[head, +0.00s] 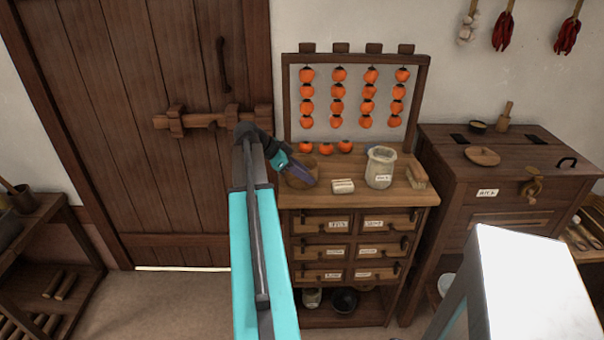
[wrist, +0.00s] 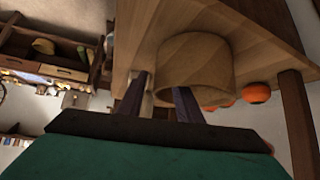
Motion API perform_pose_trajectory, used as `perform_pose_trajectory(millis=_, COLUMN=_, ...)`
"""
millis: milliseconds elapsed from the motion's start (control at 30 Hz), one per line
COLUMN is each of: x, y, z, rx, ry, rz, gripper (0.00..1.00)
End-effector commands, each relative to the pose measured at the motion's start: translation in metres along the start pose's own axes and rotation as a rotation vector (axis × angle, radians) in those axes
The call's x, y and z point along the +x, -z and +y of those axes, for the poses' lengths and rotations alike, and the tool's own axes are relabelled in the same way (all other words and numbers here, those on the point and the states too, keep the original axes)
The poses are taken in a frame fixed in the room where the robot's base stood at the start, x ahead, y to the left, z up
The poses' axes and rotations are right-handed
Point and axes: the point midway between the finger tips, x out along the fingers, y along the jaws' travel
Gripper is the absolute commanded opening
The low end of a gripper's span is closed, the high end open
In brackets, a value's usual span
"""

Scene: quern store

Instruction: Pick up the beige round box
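The beige round box (head: 296,182) stands at the left end of the top of the drawer chest (head: 352,198), partly hidden by my gripper in the head view. My gripper (head: 302,173) has purple fingers reaching to the box.
A white block (head: 343,186), a pale jar (head: 380,168) and a wooden block (head: 416,176) stand to the right on the chest top. Several persimmons (head: 346,146) lie behind, under a frame of hanging ones. A barred door (head: 150,120) is at the left.

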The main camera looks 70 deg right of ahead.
Motion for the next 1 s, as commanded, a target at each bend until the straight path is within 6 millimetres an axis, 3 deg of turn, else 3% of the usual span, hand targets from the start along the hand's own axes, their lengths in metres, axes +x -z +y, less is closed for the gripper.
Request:
perform_pose_trajectory(millis=233, x=-0.0001, y=0.0003, z=0.0001, rx=0.0, ry=0.0, rz=0.0, gripper=0.32)
perform_pose_trajectory(millis=433, x=-0.0001, y=0.0004, z=0.0001, rx=0.0, ry=0.0, rz=0.0, gripper=0.0)
perform_pose_trajectory(millis=1000, x=-0.0037, y=0.0047, z=-0.0003, rx=0.003, ry=0.0, rz=0.001, gripper=0.0)
